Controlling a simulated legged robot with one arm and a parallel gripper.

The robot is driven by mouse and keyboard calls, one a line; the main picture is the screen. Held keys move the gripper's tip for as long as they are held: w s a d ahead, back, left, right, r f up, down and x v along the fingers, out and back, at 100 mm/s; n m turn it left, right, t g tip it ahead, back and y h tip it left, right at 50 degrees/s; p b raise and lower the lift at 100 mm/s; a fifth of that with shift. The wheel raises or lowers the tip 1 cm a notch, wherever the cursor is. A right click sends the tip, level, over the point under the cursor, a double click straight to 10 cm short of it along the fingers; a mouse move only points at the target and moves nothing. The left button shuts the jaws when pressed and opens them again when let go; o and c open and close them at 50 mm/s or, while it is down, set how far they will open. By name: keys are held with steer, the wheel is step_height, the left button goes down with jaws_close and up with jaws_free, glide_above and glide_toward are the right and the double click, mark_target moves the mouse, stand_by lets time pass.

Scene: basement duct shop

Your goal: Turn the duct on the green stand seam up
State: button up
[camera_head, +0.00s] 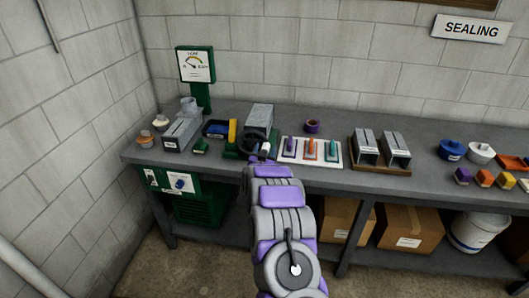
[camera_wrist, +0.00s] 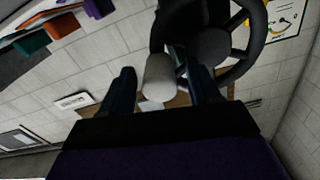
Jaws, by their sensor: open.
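The grey duct (camera_head: 259,115) lies on the green stand (camera_head: 233,151) at the back of the bench. I make out no seam on its visible top. A black handwheel (camera_head: 251,140) is at the stand's front end; it also shows in the wrist view (camera_wrist: 211,45). The wheel carries a pale grey handle knob (camera_wrist: 159,76). My gripper (camera_wrist: 164,82) is open, with its dark fingers on either side of the knob and gaps visible between. In the head view my gripper (camera_head: 262,157) is small and partly hidden by my arm, in front of the wheel.
A mat with several coloured-handled tools (camera_head: 311,151) lies right of the stand, with a purple ring (camera_head: 312,126) behind.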

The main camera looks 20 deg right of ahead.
steer(key=shift+c, duration=0.3)
jaws_close()
stand_by(0.3)
